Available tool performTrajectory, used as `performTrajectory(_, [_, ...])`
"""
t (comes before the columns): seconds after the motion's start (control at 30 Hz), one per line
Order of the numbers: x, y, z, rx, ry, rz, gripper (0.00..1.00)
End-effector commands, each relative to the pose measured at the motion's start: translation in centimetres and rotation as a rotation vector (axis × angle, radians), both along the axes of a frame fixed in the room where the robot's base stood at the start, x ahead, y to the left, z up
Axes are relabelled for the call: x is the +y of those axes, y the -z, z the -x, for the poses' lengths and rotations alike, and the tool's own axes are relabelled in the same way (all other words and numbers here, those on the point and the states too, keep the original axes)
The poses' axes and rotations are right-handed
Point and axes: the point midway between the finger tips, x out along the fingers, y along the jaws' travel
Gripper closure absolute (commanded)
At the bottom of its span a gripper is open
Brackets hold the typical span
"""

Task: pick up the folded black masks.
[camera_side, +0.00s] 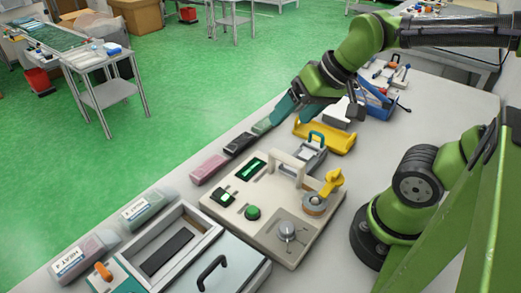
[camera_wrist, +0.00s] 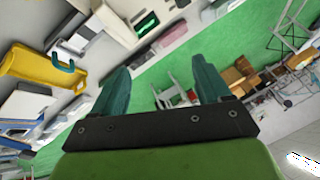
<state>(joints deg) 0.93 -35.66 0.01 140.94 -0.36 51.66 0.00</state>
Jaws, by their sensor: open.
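A dark bundle (camera_side: 240,143), which looks like the folded black masks, lies on the table near its far left edge, between a pink bundle (camera_side: 208,168) and a pale green one (camera_side: 262,126). My gripper (camera_side: 277,114) is up and to the right of the dark bundle, close to the green one in the picture. Its two teal fingers stand apart. In the wrist view the gripper (camera_wrist: 162,72) is open with nothing between its fingers, and mostly green floor shows there. I cannot make out the black masks surely in the wrist view.
A cream machine (camera_side: 225,213) with a raised handle stands beside the bundles. A yellow bin (camera_side: 340,142) and a blue toolbox (camera_side: 376,103) are to the right.

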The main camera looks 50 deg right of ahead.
Motion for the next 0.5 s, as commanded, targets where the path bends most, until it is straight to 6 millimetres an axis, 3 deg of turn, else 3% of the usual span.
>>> performTrajectory(0.13, [-1.1, 0.4, -4.3, 0.105, -0.078, 0.071, 0.23])
performTrajectory(0.27, [-2.4, 1.2, -8.5, 0.182, -0.283, 0.186, 0.23])
performTrajectory(0.5, [-5.3, 4.2, -16.3, 0.290, -0.846, 0.396, 0.23])
